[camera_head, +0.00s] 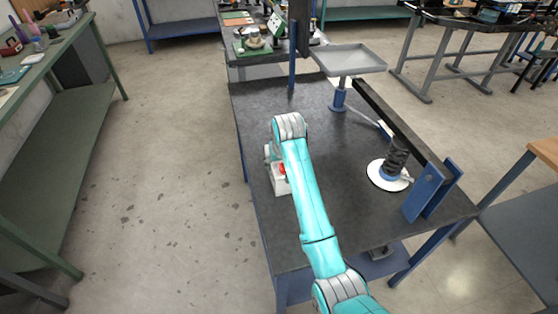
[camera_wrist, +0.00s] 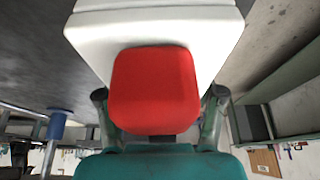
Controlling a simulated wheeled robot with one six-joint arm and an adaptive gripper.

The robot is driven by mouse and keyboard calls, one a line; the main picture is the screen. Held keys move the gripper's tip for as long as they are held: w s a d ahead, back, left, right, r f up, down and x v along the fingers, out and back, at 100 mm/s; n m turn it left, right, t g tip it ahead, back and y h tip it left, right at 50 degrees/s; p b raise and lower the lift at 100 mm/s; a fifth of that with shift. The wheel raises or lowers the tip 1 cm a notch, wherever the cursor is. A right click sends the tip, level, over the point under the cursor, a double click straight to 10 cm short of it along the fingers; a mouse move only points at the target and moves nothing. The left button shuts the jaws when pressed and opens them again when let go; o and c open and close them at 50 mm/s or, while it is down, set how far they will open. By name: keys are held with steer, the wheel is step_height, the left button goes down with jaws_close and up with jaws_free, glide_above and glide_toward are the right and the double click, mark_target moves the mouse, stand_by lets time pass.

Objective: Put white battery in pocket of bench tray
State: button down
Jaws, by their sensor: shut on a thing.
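The white battery (camera_head: 281,187) has a red part on it and shows beside my arm, near the left edge of the dark bench in the head view. In the wrist view the battery (camera_wrist: 150,32) fills the top middle, its red part (camera_wrist: 153,90) between my fingers. My gripper (camera_wrist: 158,105) is shut on the battery. In the head view the fingers are mostly hidden by my arm. I cannot tell whether the battery touches the bench top. A shallow grey tray (camera_head: 350,59) stands on a blue post at the far right of the bench; no pocket can be made out in it.
On the right of the dark bench (camera_head: 262,110) a long dark beam (camera_head: 398,122) slopes above a black spring (camera_head: 396,155) on a white disc (camera_head: 389,178), beside blue brackets (camera_head: 424,192). A blue post (camera_head: 292,68) stands at the back. The bench's middle is clear.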

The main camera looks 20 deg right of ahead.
steer(key=shift+w+r, duration=0.1)
steer(key=shift+r, duration=0.05)
steer(key=shift+c, duration=0.8)
jaws_free()
steer(key=shift+f, duration=0.2)
steer(key=shift+r, duration=0.15)
steer(key=v, duration=1.1)
steer(key=shift+r, duration=0.15)
steer(key=shift+o, duration=0.5)
steer(key=shift+s, duration=0.3)
steer(key=shift+d+f, duration=0.1)
steer(key=shift+f, duration=0.6)
steer(key=shift+w+x, duration=0.2)
steer(key=shift+x, duration=2.45)
steer(key=shift+w+x, duration=0.15)
steer(key=shift+x, duration=2.55)
